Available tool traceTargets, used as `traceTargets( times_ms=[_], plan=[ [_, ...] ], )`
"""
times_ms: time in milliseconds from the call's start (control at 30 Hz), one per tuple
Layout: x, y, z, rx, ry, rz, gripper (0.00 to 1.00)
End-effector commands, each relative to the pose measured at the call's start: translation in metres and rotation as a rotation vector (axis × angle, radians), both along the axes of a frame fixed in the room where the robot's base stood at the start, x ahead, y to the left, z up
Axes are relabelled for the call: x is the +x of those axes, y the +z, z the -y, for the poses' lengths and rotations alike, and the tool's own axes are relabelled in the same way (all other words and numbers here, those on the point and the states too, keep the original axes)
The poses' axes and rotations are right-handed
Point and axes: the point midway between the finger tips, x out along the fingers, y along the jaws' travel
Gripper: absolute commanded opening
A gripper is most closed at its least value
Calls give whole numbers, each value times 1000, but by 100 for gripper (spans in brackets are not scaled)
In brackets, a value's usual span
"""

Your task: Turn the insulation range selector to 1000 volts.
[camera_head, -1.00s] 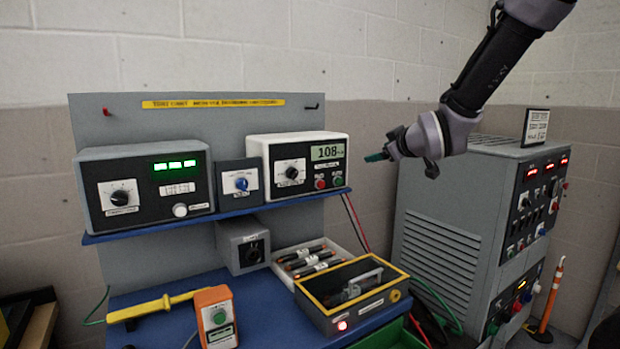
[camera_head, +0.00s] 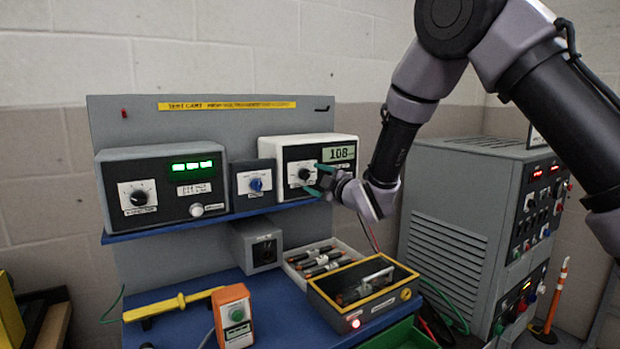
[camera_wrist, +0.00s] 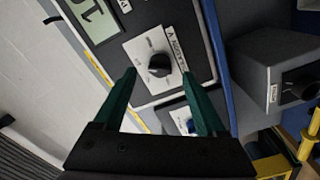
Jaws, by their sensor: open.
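The white-framed insulation tester (camera_head: 292,146) stands on the right of the blue shelf, its display reading 108. Its black selector knob (camera_head: 305,174) sits on a white plate left of the display. In the wrist view the knob (camera_wrist: 159,65) lies ahead of and between my green fingers, which are spread. My gripper (camera_head: 316,178) is open in front of the tester, its fingertips close to the knob on either side. In the wrist view my gripper (camera_wrist: 166,78) holds nothing. I cannot tell whether the tips touch the plate. The scale marks are too small to read.
A small box with a blue knob (camera_head: 256,184) stands left of the tester. A grey unit with green readouts (camera_head: 160,184) is farther left. Below are a black-fronted box (camera_head: 256,245), a yellow-rimmed case (camera_head: 362,290) and an orange meter (camera_head: 235,315). A grey cabinet (camera_head: 450,240) stands right.

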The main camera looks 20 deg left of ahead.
Motion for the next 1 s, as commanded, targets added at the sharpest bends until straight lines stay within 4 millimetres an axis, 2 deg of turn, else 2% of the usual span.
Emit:
traceTargets(
  times_ms=[200,567,767,1000],
  plan=[
    [17,0,-21,0,1,0,74],
    [21,0,-24,1,0,-1,74],
    [21,0,-24,1,0,-1,1],
    [21,0,-24,8,0,-10,0]
  ],
)
